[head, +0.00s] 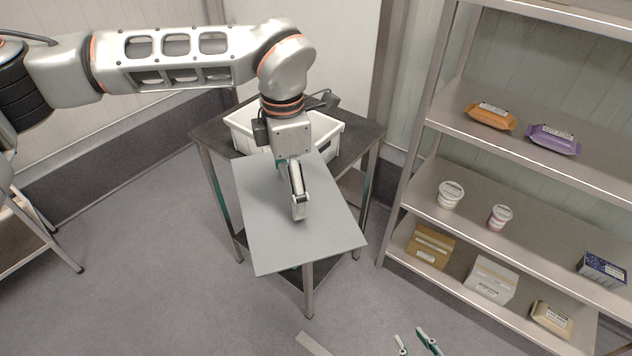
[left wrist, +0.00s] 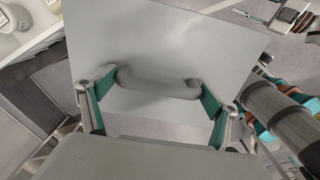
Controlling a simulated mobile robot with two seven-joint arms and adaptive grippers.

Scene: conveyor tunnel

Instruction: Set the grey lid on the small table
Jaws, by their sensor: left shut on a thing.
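The grey lid (head: 290,235) is a flat rectangular plate, held roughly level over the front part of the small dark table (head: 205,132). My left gripper (head: 298,205) is shut on the lid's handle. In the left wrist view the fingers of my left gripper (left wrist: 155,85) are at both ends of the rounded grey handle (left wrist: 158,82), and the lid (left wrist: 175,40) spreads out around it. The lid hides much of the table top; the gap between them cannot be judged. My right gripper (head: 415,344) is at the bottom edge, fingertips apart, with nothing seen between them.
A white crate (head: 327,145) stands on the table behind the lid. A metal shelf unit (head: 500,180) on the right holds packets, tubs and boxes. Another metal table (head: 28,245) is at the left edge. The floor in front is mostly clear.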

